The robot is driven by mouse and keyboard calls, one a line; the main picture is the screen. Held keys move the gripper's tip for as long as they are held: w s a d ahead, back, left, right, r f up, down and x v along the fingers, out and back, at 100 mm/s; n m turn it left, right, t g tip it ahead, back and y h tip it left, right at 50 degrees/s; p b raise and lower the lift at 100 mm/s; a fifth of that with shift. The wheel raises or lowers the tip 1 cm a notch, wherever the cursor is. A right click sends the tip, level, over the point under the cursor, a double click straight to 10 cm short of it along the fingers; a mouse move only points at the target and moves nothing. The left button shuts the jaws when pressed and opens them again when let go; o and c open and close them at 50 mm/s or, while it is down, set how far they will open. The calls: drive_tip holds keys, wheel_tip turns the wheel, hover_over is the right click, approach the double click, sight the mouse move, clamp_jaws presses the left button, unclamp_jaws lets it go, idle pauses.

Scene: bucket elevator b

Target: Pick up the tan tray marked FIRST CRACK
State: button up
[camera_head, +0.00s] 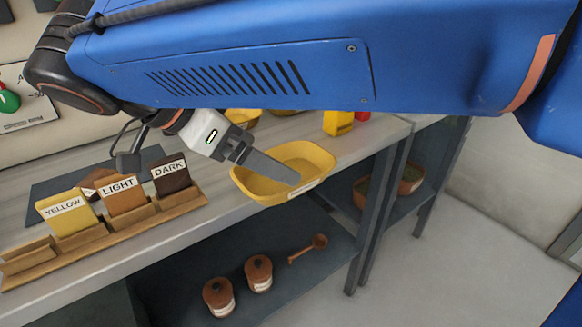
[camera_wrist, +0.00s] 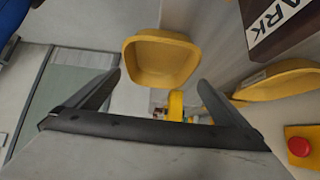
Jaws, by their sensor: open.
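A yellow-tan tray (camera_head: 308,160) sits at the front edge of the counter in the head view, with a small white label on its front rim, too small to read. In the wrist view, the tan tray (camera_wrist: 162,60) shows ahead of the fingertips, between them and apart from them. My gripper (camera_head: 288,177) appears in front of the tray in the head view, one finger hiding part of its inside. My gripper (camera_wrist: 160,82) is open and empty in the wrist view. A second tan tray (camera_head: 243,116) is farther back, partly hidden by my arm.
A wooden rack (camera_head: 130,222) holds cards marked YELLOW, LIGHT and DARK left of the tray. A yellow container (camera_head: 338,122) stands behind it. Brown jars (camera_head: 218,297) and a scoop (camera_head: 309,249) are on the lower shelf. Floor at the right is clear.

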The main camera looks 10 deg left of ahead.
drive_tip(key=shift+x, duration=3.4)
drive_tip(key=shift+d, duration=0.15)
drive_tip(key=c, duration=0.8)
